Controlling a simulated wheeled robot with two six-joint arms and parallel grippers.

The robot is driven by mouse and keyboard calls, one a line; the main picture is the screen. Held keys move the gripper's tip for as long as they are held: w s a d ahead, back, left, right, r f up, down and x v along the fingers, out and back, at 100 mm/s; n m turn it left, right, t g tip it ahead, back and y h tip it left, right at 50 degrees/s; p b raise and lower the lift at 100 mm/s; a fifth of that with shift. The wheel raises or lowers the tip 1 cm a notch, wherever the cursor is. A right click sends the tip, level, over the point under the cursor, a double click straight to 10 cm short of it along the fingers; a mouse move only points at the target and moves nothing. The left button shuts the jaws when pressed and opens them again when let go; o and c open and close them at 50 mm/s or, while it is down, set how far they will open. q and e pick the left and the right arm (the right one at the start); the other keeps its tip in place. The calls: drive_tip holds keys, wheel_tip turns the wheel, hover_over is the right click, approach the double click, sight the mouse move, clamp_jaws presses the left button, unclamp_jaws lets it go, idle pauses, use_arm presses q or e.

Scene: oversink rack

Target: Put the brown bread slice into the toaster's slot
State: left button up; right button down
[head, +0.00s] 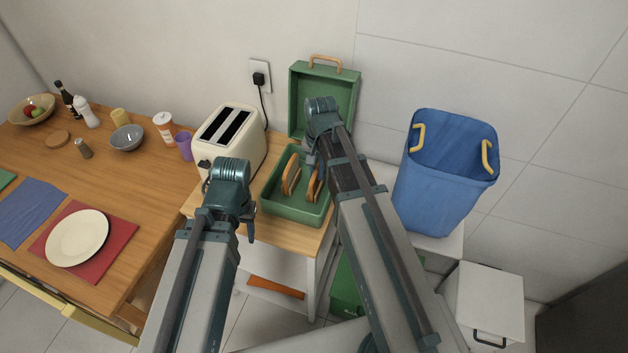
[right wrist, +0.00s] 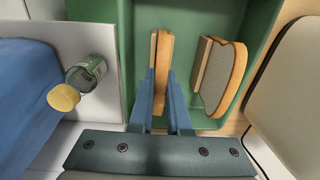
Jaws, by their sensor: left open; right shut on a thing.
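A bread slice with a brown crust (right wrist: 162,70) stands edge-on in the open green box; it also shows in the head view (head: 315,186). My right gripper (right wrist: 160,100) is shut on this slice, still down inside the box. A second slice (right wrist: 225,80) with a greyish face stands to its right in the right wrist view, and left of it in the head view (head: 291,174). The cream toaster (head: 238,150) stands left of the box, with two dark slots on top that look empty. My left gripper (head: 246,226) is open and empty in front of the toaster.
The green box (head: 292,215) has its lid (head: 345,82) raised at the back. A blue bin (head: 445,190) stands to the right. A cord runs from the toaster's side to a wall socket. Bowls, bottles and a purple cup (head: 184,147) stand on the table at left.

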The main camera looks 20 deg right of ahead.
drive_tip(key=shift+r, duration=0.1)
wheel_tip(320, 180, up, 10)
drive_tip(key=p, duration=1)
drive_tip(key=shift+f+b, duration=0.35)
drive_tip(key=shift+f, duration=0.1)
drive_tip(key=shift+r, duration=0.2)
